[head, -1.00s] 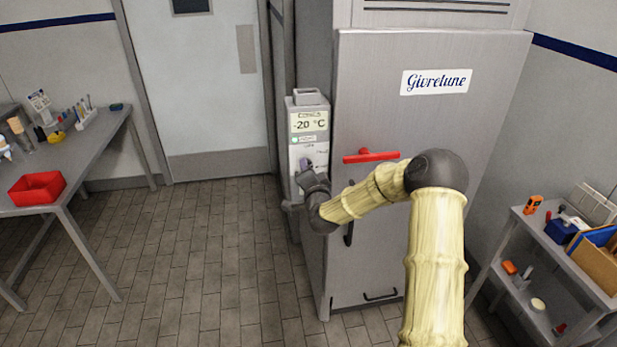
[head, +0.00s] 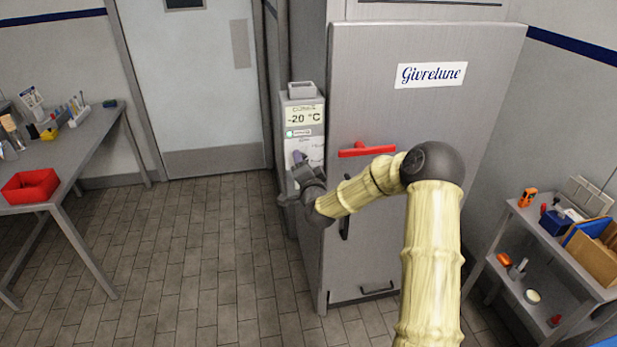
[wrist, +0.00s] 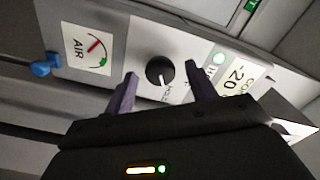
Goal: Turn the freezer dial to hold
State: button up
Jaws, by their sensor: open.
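The freezer dial (wrist: 159,71) is a round black knob with a white pointer mark on the grey control panel (head: 303,143). In the wrist view the pointer mark is toward the gripper side, near a small label (wrist: 169,90) that seems to read HOLD. My gripper (wrist: 160,82) is open, its two purple fingers on either side of the dial in the picture. I see a gap between each finger and the dial; no contact shows. In the head view my gripper (head: 299,160) is in front of the lower panel and hides the dial.
An AIR gauge (wrist: 91,48) and blue knob (wrist: 46,65) are on the dial's other side. The freezer door (head: 420,120) has a red handle (head: 367,150) close to my arm.

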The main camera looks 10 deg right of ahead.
jog(key=s+b, duration=0.5)
jog(key=s, duration=1.2)
jog(key=shift+s, duration=0.15)
jog(key=s+a+f+n+g+y, duration=0.1)
jog(key=s+a+f+n+g, duration=0.2)
jog(key=s+f+n+g, duration=0.45)
jog(key=s+d+n+g, duration=0.1)
jog(key=s+n+g, duration=0.1)
jog(key=s+g, duration=0.2)
jog(key=s+d+n+g+h, duration=0.1)
jog(key=s+g, duration=0.3)
jog(key=s, duration=0.6)
jog(key=shift+s+d+f+n, duration=0.25)
jog(key=shift+d+f+n, duration=0.1)
jog(key=shift+d+n, duration=0.3)
